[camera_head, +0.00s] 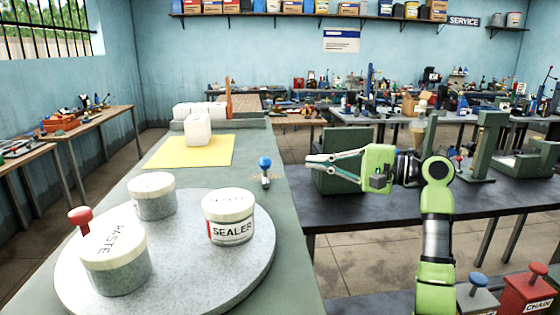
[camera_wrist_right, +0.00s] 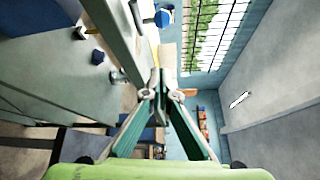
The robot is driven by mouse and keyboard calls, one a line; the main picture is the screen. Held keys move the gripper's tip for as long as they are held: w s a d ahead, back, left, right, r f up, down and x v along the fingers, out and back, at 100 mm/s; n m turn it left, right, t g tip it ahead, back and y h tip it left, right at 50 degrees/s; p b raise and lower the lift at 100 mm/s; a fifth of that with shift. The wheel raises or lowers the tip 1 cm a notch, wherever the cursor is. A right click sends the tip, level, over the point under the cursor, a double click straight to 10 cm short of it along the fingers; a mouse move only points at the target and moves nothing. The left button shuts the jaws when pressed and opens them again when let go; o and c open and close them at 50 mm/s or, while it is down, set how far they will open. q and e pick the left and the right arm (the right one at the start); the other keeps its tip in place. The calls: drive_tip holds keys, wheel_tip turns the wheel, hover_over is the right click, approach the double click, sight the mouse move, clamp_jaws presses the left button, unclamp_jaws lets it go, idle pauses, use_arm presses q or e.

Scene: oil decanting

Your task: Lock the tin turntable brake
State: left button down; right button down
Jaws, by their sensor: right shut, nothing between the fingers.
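The round grey turntable (camera_head: 250,262) lies on the near end of the long bench. It carries three white-lidded grey tins: the PASTE tin (camera_head: 116,270), the SEALER tin (camera_head: 230,230) and a tin with no readable label (camera_head: 154,206). A short blue-knobbed lever (camera_head: 265,165) stands on the bench just beyond the turntable. A red knob (camera_head: 80,215) shows beside the PASTE tin; its base is hidden. I cannot tell which knob is the brake. My right gripper (camera_head: 312,161) is shut and empty, to the right of the blue knob and apart from it. My left gripper is out of view.
A dark table (camera_head: 400,205) with green machines (camera_head: 487,148) stands at right. A red CHAIN box (camera_head: 528,292) is at the lower right.

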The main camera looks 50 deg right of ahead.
drive_tip(key=p+x, duration=0.4)
drive_tip(key=x, duration=0.6)
drive_tip(key=shift+r, duration=0.2)
drive_tip(key=shift+s+a+r+p, duration=0.1)
drive_tip(key=shift+s+a+p, duration=0.7)
drive_tip(key=shift+a, duration=0.25)
drive_tip(key=shift+s+a+r, duration=0.1)
drive_tip(key=shift+s+a, duration=0.25)
drive_tip(key=shift+s, duration=0.1)
drive_tip(key=shift+w, duration=0.1)
